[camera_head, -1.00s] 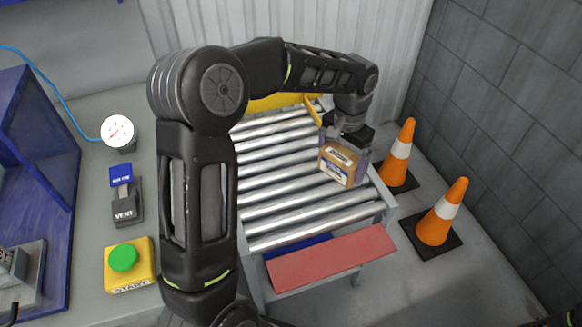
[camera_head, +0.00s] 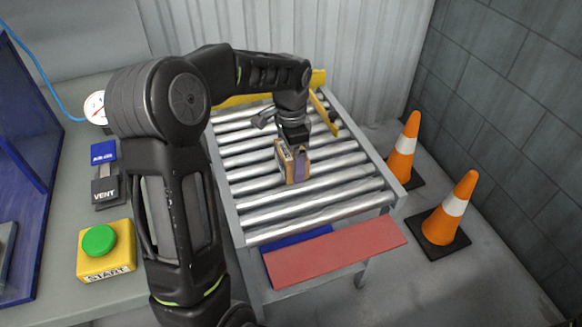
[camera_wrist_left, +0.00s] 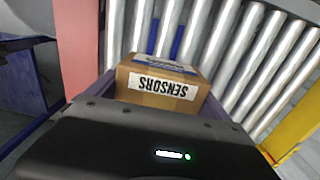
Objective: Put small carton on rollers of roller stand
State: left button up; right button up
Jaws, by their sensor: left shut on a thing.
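The small carton (camera_head: 282,158) is a brown box with printed labels. In the wrist view the carton (camera_wrist_left: 160,85) carries a white SENSORS label and sits between the two fingers. My left gripper (camera_head: 294,160) is shut on it, over the middle of the roller stand. The rollers (camera_head: 330,188) of the stand are shiny metal bars and also show in the wrist view (camera_wrist_left: 222,40). I cannot tell whether the carton's underside touches the rollers. My right gripper is not in view.
A yellow guide (camera_head: 322,106) stands at the stand's far end. A red panel (camera_head: 335,252) and a blue one lie at the near end. Two orange cones (camera_head: 403,150) stand to the right. A green button on a yellow box (camera_head: 105,250) is on the left bench.

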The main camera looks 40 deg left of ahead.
aim_at(291, 188)
pick_arm(q)
jog(key=shift+f, duration=1.4)
jog(key=shift+f, duration=2.5)
jog(key=shift+f+b, duration=0.15)
jog(key=shift+b, duration=0.2)
jog(key=o, duration=1.2)
jog(key=shift+o, duration=0.2)
notch_tip(291, 188, up, 12)
jog(key=shift+r+p, duration=0.2)
jog(key=shift+p, duration=0.45)
